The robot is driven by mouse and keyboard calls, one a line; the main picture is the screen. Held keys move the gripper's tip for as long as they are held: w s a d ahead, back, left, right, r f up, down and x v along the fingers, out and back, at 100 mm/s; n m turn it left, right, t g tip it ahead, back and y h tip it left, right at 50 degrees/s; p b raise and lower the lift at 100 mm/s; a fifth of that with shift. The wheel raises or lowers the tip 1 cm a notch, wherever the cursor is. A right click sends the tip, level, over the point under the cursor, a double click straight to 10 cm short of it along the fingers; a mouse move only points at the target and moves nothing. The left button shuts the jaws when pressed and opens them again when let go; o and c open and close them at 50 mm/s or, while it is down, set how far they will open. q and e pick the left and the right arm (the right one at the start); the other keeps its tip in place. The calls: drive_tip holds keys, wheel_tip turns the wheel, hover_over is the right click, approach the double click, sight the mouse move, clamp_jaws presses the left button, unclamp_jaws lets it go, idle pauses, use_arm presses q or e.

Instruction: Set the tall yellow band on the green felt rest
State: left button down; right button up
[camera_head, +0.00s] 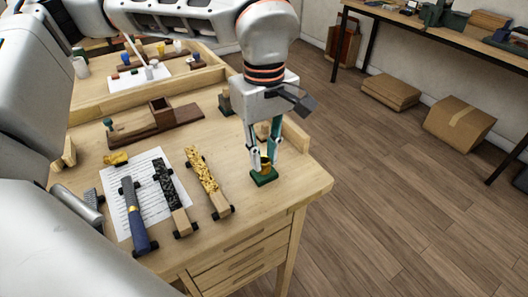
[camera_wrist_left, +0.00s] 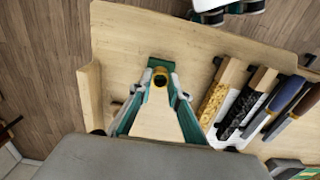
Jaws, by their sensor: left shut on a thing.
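The yellow band (camera_head: 265,163) is between the fingertips of my left gripper (camera_head: 266,157), which is shut on it. The band is directly over the green felt rest (camera_head: 264,179), a small dark green block near the bench's right front corner. I cannot tell whether the band touches the rest or is just above it. The fingers hide the band's sides. My right gripper is not in view.
Left of the rest lie a gold-flecked strip (camera_head: 202,170), a black-flecked strip (camera_head: 164,180) and a blue-handled tool (camera_head: 138,225) by a paper sheet. A wooden box (camera_head: 162,112) and small blocks stand behind. The bench edge (camera_head: 308,195) is close on the right.

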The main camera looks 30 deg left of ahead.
use_arm(q)
drive_tip(key=shift+f, duration=0.15)
drive_tip(key=shift+f, duration=0.2)
drive_tip(key=c, duration=1.8)
unclamp_jaws()
drive_tip(key=shift+r, duration=0.15)
wheel_tip(320, 180, up, 12)
drive_tip(key=shift+f, duration=0.1)
